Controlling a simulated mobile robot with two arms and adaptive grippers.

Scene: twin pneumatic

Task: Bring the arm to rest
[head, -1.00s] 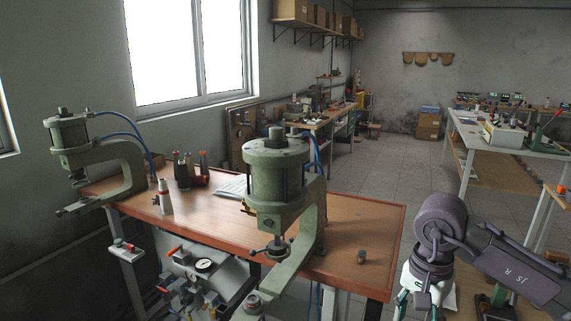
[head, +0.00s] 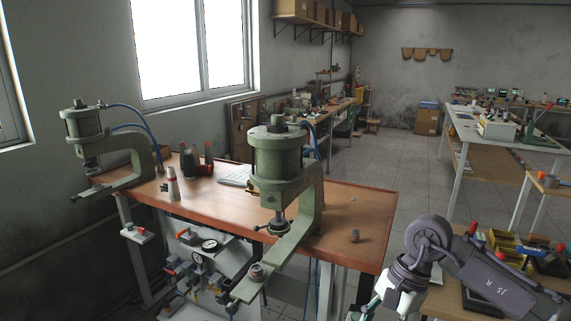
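My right arm comes in from the lower right, in front of the workbench (head: 345,213) and beside its right end. Its gripper (head: 364,312) is at the bottom edge of the head view, mostly cut off, so its opening cannot be judged. No held object shows there. My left arm and gripper are not in view. A green pneumatic press (head: 281,165) stands at the front of the bench, and a second green press (head: 84,129) stands at its left end.
A valve panel with gauges (head: 200,265) hangs below the bench front. A cluttered side table (head: 450,300) lies behind my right arm. Open tiled floor (head: 400,165) runs behind the bench.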

